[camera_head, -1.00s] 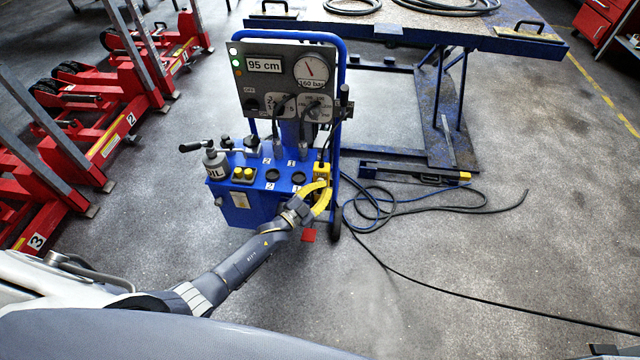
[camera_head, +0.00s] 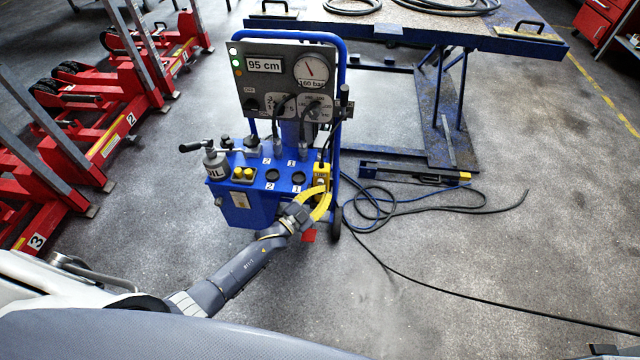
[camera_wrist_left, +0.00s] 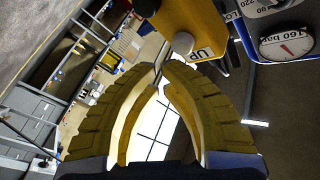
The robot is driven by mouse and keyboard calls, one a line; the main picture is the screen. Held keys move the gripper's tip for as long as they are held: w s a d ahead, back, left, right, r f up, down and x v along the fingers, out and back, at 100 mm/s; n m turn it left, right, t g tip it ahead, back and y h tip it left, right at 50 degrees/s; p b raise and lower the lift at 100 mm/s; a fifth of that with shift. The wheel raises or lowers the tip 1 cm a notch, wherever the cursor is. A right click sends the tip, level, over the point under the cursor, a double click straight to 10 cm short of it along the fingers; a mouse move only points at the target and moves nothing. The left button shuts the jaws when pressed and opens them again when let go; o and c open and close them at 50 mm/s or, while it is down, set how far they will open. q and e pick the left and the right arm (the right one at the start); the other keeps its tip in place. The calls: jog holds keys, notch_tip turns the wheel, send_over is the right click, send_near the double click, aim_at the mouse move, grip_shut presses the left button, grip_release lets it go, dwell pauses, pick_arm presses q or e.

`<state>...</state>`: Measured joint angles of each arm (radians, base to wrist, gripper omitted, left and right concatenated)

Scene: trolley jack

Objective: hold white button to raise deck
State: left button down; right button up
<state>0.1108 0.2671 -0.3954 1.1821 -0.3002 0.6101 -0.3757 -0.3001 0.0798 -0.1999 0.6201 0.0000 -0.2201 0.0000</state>
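The yellow control box (camera_head: 321,171) hangs at the right side of the blue lift unit (camera_head: 240,200). In the left wrist view the box (camera_wrist_left: 190,18) carries a white button (camera_wrist_left: 183,43) beside the letters UP. My left gripper (camera_head: 326,190) is just below the box. In the left wrist view its yellow fingers (camera_wrist_left: 160,74) come together at the tips with nothing seen between them. The tips look just short of the button; contact cannot be told. The blue-edged deck (camera_head: 400,32) stands behind the unit. The display (camera_head: 265,65) reads 95 cm.
A pressure gauge (camera_head: 311,70) reads 160 bar. Hoses (camera_head: 430,205) lie on the floor to the right of the unit. Red lifting gear (camera_head: 90,130) stands at the left. The floor at front right is mostly clear.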

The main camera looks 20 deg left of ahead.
pick_arm(q)
jog(key=shift+s+d, duration=0.2)
jog(key=shift+s, duration=1.05)
jog(key=shift+s+d, duration=0.2)
jog(key=shift+s, duration=1.05)
jog(key=s+a+f+n+g+y, duration=0.2)
jog(key=s+a+f, duration=0.15)
jog(key=f, duration=0.65)
jog(key=s+a+f+n+g+y, duration=0.25)
jog(key=s+f, duration=0.25)
jog(key=f, duration=0.4)
jog(key=s+a+f+n+g+y, duration=0.25)
jog(key=s+a+f, duration=0.2)
jog(key=f, duration=0.55)
jog(key=s+a+f+n+g+y, duration=0.1)
jog(key=s+f+g, duration=0.1)
jog(key=s+f, duration=0.5)
jog(key=s+a+f+g+y, duration=0.1)
jog(key=s+f+g, duration=0.25)
jog(key=s, duration=0.75)
jog(key=s+d+f+g, duration=0.1)
jog(key=s+f, duration=0.1)
jog(key=s, duration=0.9)
jog(key=s+d+f+n+g, duration=0.1)
jog(key=s+f+g, duration=0.1)
jog(key=s, duration=0.8)
jog(key=shift+s+d+f, duration=0.3)
jog(key=shift+s+f, duration=0.05)
jog(key=shift+s, duration=0.05)
